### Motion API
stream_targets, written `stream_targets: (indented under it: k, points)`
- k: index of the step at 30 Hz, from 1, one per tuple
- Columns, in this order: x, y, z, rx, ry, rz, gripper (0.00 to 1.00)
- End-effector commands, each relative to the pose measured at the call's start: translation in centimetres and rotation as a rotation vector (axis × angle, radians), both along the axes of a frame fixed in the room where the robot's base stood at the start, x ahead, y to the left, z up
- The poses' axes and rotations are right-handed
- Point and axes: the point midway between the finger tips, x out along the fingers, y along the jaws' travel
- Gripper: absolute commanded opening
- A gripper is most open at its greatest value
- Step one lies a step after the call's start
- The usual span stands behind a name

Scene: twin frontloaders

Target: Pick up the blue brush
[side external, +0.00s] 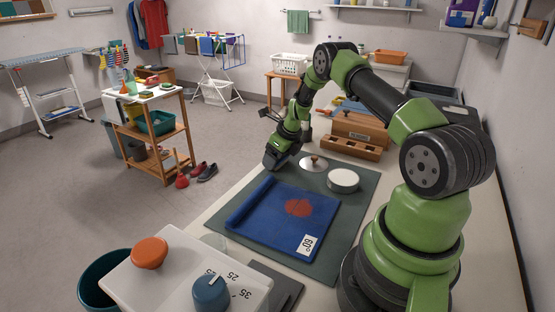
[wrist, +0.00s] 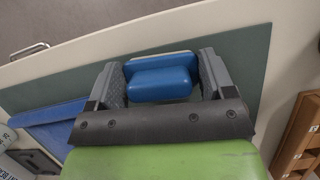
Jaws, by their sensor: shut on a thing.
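The blue brush (wrist: 160,84) sits between the two grey fingers of my gripper (wrist: 160,72) in the wrist view, with a finger against each end. Only its rounded blue body shows; I cannot make out bristles. My gripper (side external: 277,158) is at the far left edge of the green mat (side external: 345,232) in the side view, and the brush is hidden there. I cannot tell whether the brush touches the mat or is held just above it.
A blue cloth (side external: 268,222) with a red stain and a "60°" tag lies on the mat. A round lid (side external: 313,163) and white bowl (side external: 343,180) stand near my gripper. A wooden rack (side external: 348,148) is behind; a white box (side external: 180,275) with knobs is in front.

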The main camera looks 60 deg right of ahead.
Motion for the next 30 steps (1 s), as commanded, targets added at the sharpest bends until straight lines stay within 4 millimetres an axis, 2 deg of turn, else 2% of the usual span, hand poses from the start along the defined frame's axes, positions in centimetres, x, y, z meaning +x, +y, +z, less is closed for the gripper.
stream_targets:
  k: [5,8,18,21,24,30]
  points:
    - [0.0,0.0,0.1,0.000,-0.001,0.000,0.52]
    - [0.1,-0.1,1.0,-0.002,-0.003,0.001,0.52]
    - [0.1,0.0,7.7,-0.003,-0.005,0.000,0.52]
    - [0.1,0.0,9.0,-0.002,-0.004,0.001,0.52]
    - [0.0,0.0,9.8,0.000,-0.003,0.000,0.52]
    - [0.0,0.0,10.1,0.001,-0.001,0.000,0.52]
